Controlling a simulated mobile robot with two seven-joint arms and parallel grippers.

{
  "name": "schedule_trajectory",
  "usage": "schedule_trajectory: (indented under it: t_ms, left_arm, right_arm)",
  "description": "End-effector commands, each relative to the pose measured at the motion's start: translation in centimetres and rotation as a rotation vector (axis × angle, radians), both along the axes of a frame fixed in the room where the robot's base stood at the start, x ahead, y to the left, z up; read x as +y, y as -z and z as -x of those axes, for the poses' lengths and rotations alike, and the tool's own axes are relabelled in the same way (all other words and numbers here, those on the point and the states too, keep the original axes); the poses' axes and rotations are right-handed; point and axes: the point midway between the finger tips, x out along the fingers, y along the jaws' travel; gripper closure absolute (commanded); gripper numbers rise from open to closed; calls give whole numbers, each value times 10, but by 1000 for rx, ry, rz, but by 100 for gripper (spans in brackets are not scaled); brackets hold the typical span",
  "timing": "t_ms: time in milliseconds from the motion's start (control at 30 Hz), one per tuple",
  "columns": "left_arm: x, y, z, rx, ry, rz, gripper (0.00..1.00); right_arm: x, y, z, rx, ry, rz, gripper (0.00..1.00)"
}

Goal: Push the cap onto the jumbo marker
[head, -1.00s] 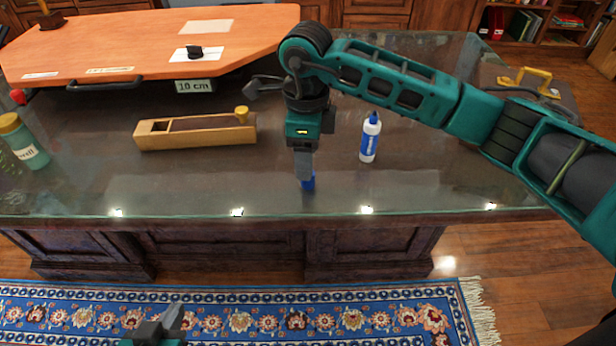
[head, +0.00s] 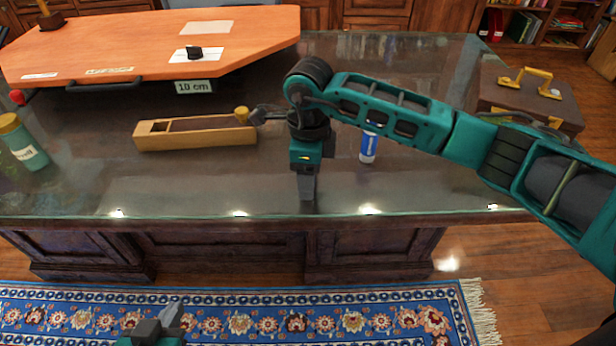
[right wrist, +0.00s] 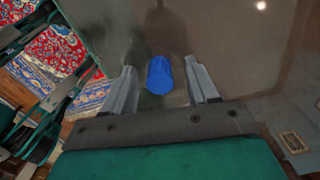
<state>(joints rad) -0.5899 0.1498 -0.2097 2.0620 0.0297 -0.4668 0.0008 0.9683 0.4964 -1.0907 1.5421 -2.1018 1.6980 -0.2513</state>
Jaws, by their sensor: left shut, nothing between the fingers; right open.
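The white and blue jumbo marker (head: 368,149) stands upright on the dark table in the head view, right of my right gripper. My arm covers its top there. The blue cap (right wrist: 160,75) shows in the right wrist view, between the spread fingers of my right gripper (right wrist: 158,68), with a gap on each side. In the head view my right gripper (head: 307,194) points down near the table's front edge and hides the cap. My left gripper (head: 158,324) is shut and empty, low at the bottom of the head view, over the rug.
A long wooden box (head: 195,141) with a yellow knob lies left of my right gripper. An orange board (head: 120,45) fills the back left, a green bottle (head: 25,145) the left edge. A brown case (head: 530,98) stands back right. The table's front edge is close.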

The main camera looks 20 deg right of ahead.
Motion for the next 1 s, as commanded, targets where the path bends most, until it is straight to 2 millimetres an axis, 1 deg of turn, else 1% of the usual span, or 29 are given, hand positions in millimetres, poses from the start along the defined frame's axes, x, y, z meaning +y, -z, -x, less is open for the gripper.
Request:
schedule_trajectory:
  t_ms: [33, 67, 367, 633, 867, 1000]
  left_arm:
    - [0, 0, 0, -1, 0, 0, 100]
    - [0, 0, 0, -1, 0, 0, 100]
    - [0, 1, 0, -1, 1, 1, 100]
    - [0, 6, 4, 13, 1, -1, 100]
    - [0, 7, 6, 18, 1, -2, 100]
    - [0, 6, 6, 17, 1, -2, 100]
  right_arm:
    - [0, 0, 0, 0, 0, 0, 42]
    - [0, 0, 0, 0, 0, 0, 45]
    - [0, 0, 0, 0, 0, 0, 73]
    - [0, -1, 0, 0, 0, 0, 99]
    - [0, -1, 0, 0, 0, 0, 100]
    - [0, -6, 0, -1, 0, 0, 100]
